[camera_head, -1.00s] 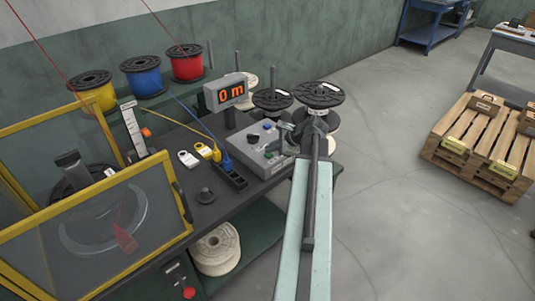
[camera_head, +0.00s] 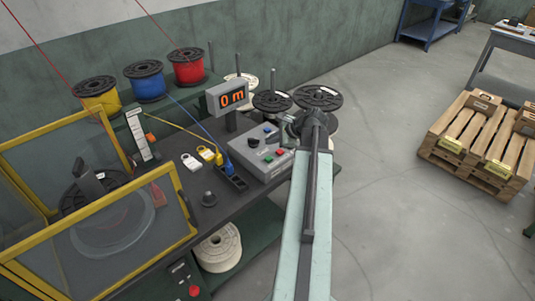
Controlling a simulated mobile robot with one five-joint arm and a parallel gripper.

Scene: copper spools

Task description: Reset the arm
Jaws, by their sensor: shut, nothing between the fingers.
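My arm (camera_head: 308,215) reaches up from the bottom of the picture, with its pale link and dark rod pointing away from me. My gripper (camera_head: 287,119) is at its far end, small and partly hidden by the dark wrist. It is shut and holds nothing. It is above the right end of the workbench, by the grey control box (camera_head: 263,150) and in front of the black spools (camera_head: 317,97).
A yellow-framed guard (camera_head: 95,250) stands at the left of the dark bench (camera_head: 225,208). The digital display (camera_head: 228,97) reads 0 m. Yellow, blue (camera_head: 145,82) and red spools stand behind. A wooden pallet (camera_head: 475,150) is at the right, with clear floor between.

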